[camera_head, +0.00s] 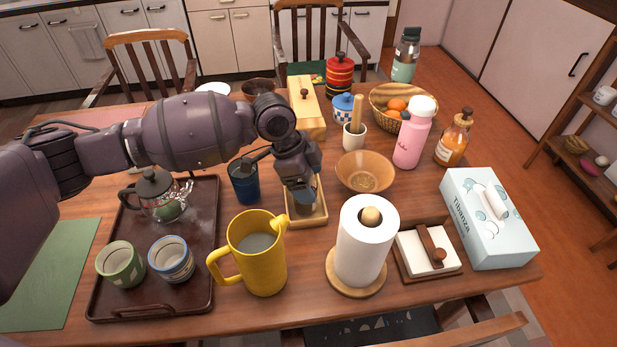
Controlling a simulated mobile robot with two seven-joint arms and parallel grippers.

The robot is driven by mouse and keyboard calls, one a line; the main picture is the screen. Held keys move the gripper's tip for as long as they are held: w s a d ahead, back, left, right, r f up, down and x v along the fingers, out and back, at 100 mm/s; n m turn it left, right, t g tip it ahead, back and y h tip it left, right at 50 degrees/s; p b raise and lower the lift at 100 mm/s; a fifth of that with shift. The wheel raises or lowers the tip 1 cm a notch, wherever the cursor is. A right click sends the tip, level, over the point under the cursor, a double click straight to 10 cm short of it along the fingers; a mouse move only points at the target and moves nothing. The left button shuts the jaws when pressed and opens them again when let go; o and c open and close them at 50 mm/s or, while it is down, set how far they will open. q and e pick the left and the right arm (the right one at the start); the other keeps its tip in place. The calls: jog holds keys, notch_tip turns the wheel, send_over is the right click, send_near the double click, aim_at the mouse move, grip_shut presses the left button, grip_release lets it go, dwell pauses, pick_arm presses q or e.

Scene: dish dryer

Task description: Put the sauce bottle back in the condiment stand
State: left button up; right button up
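The light wooden condiment stand (322,214) is a small tray near the middle of the table. My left gripper (300,192) reaches in from the left and points down over the stand, hiding much of its inside. A small dark item shows low in the stand under the gripper; I cannot tell what it is or whether the fingers hold it. An amber bottle with a brown top (452,142), perhaps the sauce bottle, stands upright at the right, well apart from the gripper. My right gripper is out of view.
A dark blue cup (244,186) stands just left of the stand, a yellow pitcher (262,268) in front, and a brown bowl (365,180) to the right. A paper towel roll (364,250) is front right. A teapot (160,195) and cups sit on a dark tray (205,215).

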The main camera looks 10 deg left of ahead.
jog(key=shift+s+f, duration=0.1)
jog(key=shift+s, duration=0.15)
pick_arm(q)
jog(key=shift+r, duration=0.15)
jog(key=p+v, duration=0.2)
jog(key=v, duration=1)
jog(key=shift+p, duration=0.4)
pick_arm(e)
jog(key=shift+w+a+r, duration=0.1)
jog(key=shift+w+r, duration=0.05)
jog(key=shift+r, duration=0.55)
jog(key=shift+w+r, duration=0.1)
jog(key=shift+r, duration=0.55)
